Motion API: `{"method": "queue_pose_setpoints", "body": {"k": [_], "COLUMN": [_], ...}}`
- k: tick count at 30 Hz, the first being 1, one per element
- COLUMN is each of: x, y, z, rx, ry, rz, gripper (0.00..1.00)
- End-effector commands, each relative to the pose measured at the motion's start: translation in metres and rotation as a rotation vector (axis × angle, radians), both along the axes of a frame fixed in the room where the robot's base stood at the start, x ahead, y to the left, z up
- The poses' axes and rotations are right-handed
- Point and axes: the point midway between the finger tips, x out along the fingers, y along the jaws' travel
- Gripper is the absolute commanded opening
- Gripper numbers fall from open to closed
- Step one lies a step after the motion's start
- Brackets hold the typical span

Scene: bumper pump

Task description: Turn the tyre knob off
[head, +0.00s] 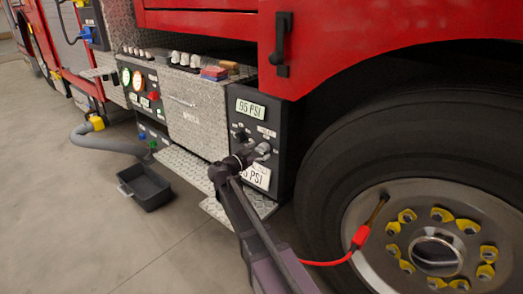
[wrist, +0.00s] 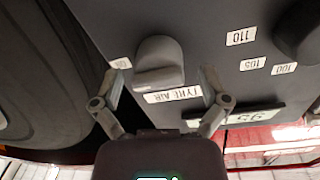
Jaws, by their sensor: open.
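The tyre knob (wrist: 160,62) is a grey rounded handle on the dark panel, with a "TYRE AIR" label beside it, seen upside down in the wrist view. My gripper (wrist: 160,82) is open, with one finger on each side of the knob and a gap to each. Whether the fingers touch the panel I cannot tell. In the head view my gripper (head: 250,156) is at the panel front, close to the tyre knob (head: 263,148), and partly covers the lower pressure display (head: 257,176).
A second dark knob (wrist: 300,35) with number labels is at the wrist view's right. An upper display (head: 250,109) reads 95 PSI. A black bin (head: 145,187) is on the floor.

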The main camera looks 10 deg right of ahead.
Motion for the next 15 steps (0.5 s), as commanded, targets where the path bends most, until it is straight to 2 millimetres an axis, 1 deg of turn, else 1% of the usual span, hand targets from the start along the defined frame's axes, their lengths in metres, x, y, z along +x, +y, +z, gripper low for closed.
{"method": "queue_pose_setpoints", "body": {"k": [4,14,15], "x": [0.0051,0.0059,0.0058], "y": [-0.0062,-0.0073,-0.0073], "z": [0.0,0.0,0.0], "rx": [0.0,0.0,0.0], "ry": [0.0,0.0,0.0], "rz": [0.0,0.001,0.001], "gripper": [0.94,0.94,0.88]}}
